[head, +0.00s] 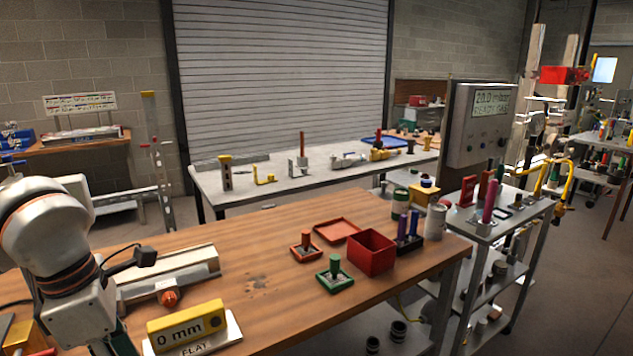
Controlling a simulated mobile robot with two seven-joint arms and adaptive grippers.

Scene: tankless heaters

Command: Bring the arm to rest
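My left arm (50,235) comes in from the left in the head view, over the left end of the wooden workbench (260,250). Its white joint and wrist part hang downward, with a small dark part on a cable at the side. The arm runs out at the bottom edge, and no fingertips of my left gripper show. My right arm and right gripper are not in the picture.
On the bench are a yellow "0 mm" block (187,327), a pale rail (170,273), a red box (370,252), a red tray (337,230) and a green holder (335,273). A metal cart (500,222) stands right. The bench middle is clear.

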